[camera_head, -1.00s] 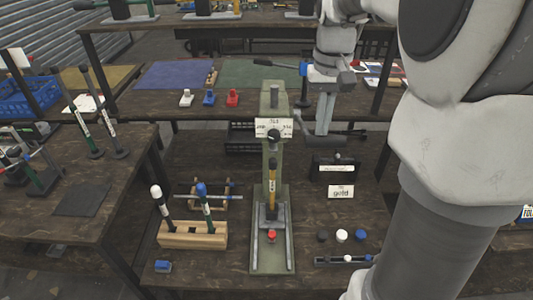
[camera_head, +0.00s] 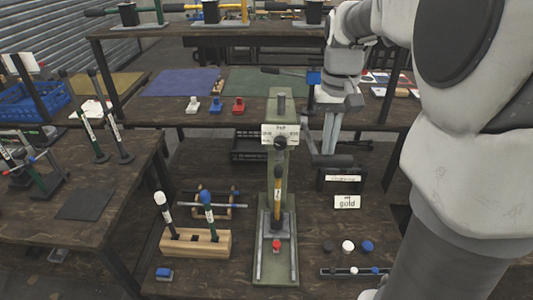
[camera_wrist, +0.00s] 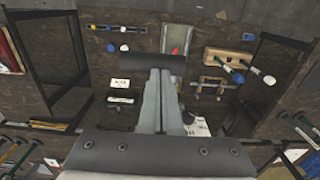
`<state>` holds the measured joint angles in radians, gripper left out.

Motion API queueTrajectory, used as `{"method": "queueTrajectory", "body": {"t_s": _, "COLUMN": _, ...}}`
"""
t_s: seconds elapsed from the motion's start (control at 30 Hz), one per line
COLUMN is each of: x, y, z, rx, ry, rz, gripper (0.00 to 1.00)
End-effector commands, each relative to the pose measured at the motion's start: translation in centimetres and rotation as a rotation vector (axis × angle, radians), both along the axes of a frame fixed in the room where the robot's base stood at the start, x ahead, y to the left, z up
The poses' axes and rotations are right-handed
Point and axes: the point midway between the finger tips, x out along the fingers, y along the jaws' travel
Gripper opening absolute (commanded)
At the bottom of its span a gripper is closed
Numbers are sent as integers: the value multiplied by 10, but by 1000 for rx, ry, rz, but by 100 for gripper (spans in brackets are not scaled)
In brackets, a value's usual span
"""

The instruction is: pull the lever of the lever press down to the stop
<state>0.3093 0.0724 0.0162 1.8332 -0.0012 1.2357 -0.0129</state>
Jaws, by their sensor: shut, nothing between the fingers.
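The lever press has a green column (camera_head: 279,105) with a white label and a dark round hub (camera_head: 281,143). A lever reaches right from the hub and slopes slightly down to a thick dark grip (camera_head: 337,161). My gripper (camera_head: 329,150) is shut and empty, pointing down, with its fingertips at the top side of the grip. In the wrist view, the shut grey fingers (camera_wrist: 158,75) end at the dark grip (camera_wrist: 145,64), which lies across them. Contact looks likely, but the exact touching point is hidden. A red piece (camera_head: 276,245) sits at the press base.
Left of the press stand a wooden rack (camera_head: 195,243) with two handled tools and a blue block (camera_head: 164,273). At right are a "gold" card (camera_head: 346,202), a dark labelled box (camera_head: 340,179) and several coloured pieces (camera_head: 348,246). My arm fills the right side.

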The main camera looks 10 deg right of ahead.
Motion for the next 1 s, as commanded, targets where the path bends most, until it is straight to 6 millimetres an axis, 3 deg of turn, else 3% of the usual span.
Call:
{"method": "queueTrajectory", "body": {"t_s": 0.53, "x": -6, "y": 2, "z": -31, "rx": 0, "ry": 1, "rz": 0, "gripper": 0}}
{"method": "queueTrajectory", "body": {"t_s": 1.0, "x": -7, "y": 2, "z": -31, "rx": 0, "ry": 0, "rz": 0, "gripper": 0}}
